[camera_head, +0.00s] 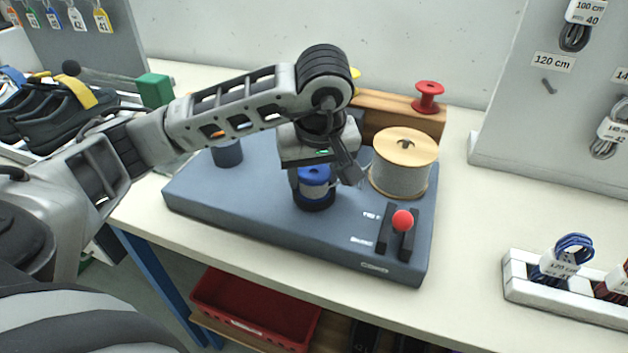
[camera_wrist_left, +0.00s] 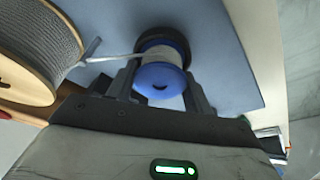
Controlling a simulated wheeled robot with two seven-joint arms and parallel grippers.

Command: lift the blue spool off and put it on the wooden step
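The blue spool (camera_head: 315,177), wound with pale cord, stands on a dark round seat on the grey-blue machine base. My left gripper (camera_head: 324,181) is above it with its fingers pointing down, one on each side of the spool. In the left wrist view the blue spool (camera_wrist_left: 160,78) lies between the spread fingers (camera_wrist_left: 160,90), and a strand runs from it to the large reel. The fingers look open; contact is not clear. The wooden step (camera_head: 383,118) stands behind the machine, with a red spool (camera_head: 428,97) at its right end. My right gripper is not in view.
The large wooden reel of grey cord (camera_head: 403,165) stands close right of the gripper. A red-knobbed lever (camera_head: 402,221) is at the machine's front right. A dark cylinder (camera_head: 227,152) stands on its left. A white cord rack (camera_head: 565,289) is at far right.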

